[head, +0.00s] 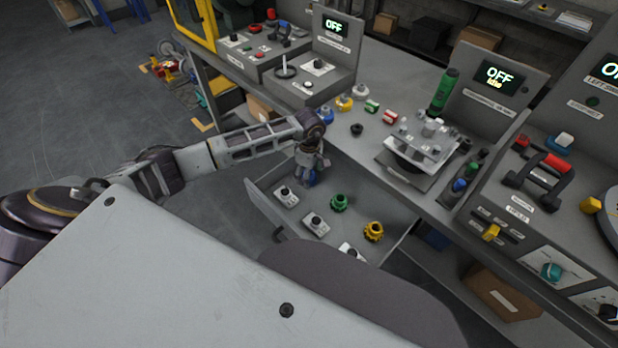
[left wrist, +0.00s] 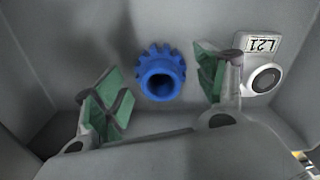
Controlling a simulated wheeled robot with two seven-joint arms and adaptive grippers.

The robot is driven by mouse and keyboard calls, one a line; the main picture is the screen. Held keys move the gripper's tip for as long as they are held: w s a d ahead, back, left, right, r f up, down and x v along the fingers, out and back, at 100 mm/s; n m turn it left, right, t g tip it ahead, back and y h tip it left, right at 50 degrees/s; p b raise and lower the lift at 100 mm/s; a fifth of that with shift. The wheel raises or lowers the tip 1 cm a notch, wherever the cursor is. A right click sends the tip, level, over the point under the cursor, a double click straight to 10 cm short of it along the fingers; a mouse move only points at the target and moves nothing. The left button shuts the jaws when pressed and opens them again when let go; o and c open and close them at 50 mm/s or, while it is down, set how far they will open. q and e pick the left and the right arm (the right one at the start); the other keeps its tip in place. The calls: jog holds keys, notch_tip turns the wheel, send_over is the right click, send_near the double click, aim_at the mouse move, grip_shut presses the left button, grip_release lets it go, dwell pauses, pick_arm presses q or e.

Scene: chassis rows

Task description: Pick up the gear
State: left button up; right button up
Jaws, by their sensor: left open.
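A green gear (head: 339,203) and a yellow gear (head: 373,231) stand in the same drawer. My right gripper is not in view.
The open drawer (head: 262,207) has low walls and holds white labelled parts, one (left wrist: 262,65) marked L21 close to the right finger. The workbench (head: 352,150) above carries small colored parts, a white fixture (head: 424,147) and a green cylinder (head: 443,92).

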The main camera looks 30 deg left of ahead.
pick_arm(q)
jog(key=shift+f, duration=0.3)
jog(key=shift+c, duration=0.5)
jog(key=c, duration=1.2)
